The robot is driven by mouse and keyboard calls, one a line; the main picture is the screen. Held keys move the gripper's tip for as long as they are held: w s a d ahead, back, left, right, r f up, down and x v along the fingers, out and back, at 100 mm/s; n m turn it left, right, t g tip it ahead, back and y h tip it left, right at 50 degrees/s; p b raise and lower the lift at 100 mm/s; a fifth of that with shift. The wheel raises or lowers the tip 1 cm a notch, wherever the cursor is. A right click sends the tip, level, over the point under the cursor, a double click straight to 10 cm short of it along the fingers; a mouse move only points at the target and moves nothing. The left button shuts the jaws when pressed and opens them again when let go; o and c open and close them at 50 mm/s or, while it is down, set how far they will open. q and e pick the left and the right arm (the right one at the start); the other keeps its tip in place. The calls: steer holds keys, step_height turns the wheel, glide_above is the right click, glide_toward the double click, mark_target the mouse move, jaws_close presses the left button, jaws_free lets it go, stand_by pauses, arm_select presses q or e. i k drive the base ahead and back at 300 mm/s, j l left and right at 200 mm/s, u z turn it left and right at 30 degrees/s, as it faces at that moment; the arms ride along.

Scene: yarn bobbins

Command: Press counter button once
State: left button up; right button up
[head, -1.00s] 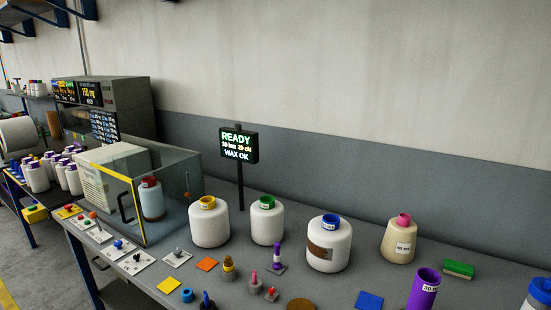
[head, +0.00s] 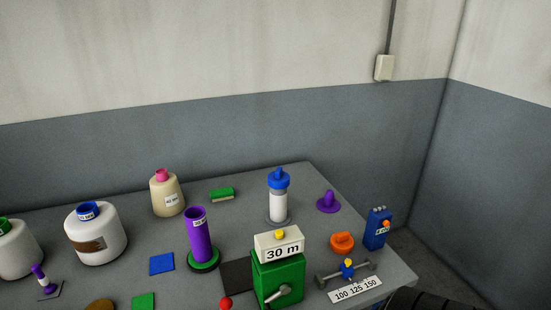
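A white counter box (head: 264,244) marked "30 m" sits on top of a green block (head: 267,280) near the front of the table. A small round yellow button (head: 280,234) stands on top of the counter box. A grey crank handle shows on the front of the green block. Neither of my grippers shows in the head view, so nothing of them is seen near the button.
A blue-capped white bobbin (head: 279,200) stands behind the counter. A purple tube (head: 200,238) stands to its left, and an orange knob (head: 342,242) and blue box (head: 377,230) to its right. A scale plate (head: 356,289) lies near the front right. A dark ribbed shape fills the bottom right corner.

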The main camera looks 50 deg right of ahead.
mark_target(279, 233)
steer(key=k+z, duration=0.15)
steer(key=z, duration=1.3)
